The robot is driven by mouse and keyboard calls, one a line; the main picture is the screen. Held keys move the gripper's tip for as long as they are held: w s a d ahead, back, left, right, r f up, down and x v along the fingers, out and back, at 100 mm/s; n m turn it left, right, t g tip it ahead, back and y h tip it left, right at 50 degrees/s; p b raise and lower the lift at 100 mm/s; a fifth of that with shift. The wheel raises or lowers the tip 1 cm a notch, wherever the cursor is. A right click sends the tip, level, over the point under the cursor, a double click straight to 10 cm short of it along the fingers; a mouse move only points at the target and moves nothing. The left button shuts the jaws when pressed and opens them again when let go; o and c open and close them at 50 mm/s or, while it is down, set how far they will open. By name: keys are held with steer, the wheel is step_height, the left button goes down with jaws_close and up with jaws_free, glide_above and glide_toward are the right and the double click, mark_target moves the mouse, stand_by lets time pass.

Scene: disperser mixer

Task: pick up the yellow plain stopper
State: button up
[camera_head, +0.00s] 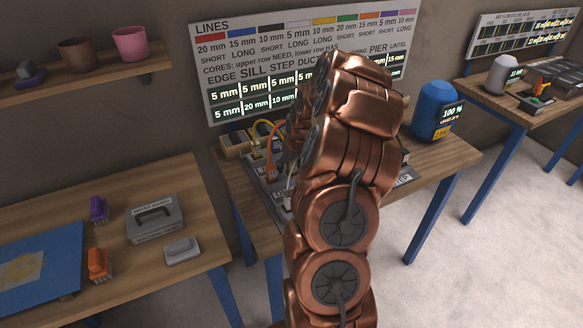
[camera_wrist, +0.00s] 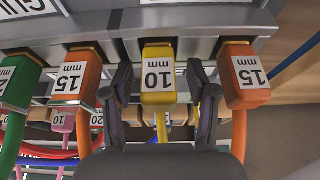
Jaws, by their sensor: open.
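In the wrist view a yellow block (camera_wrist: 158,75) labelled "10 mm", upside down in the picture, sits at the edge of a grey housing (camera_wrist: 100,25). A yellow strand shows below it, partly hidden by my gripper. I cannot tell whether this block is the plain stopper. My gripper (camera_wrist: 159,85) is open, with one dark finger on each side of the yellow block and visible gaps between. In the head view my copper arm hides the gripper and most of the bench unit.
Orange "15 mm" blocks sit close on the left (camera_wrist: 76,78) and right (camera_wrist: 244,75) of the fingers. A green block (camera_wrist: 18,85) is farther left. Coloured lines hang below. In the head view a blue container (camera_head: 434,108) stands at the bench's right, and a labelled board (camera_head: 230,75) is behind.

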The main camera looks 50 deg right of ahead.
jaws_close()
stand_by(0.5)
steer(key=shift+r, duration=0.15)
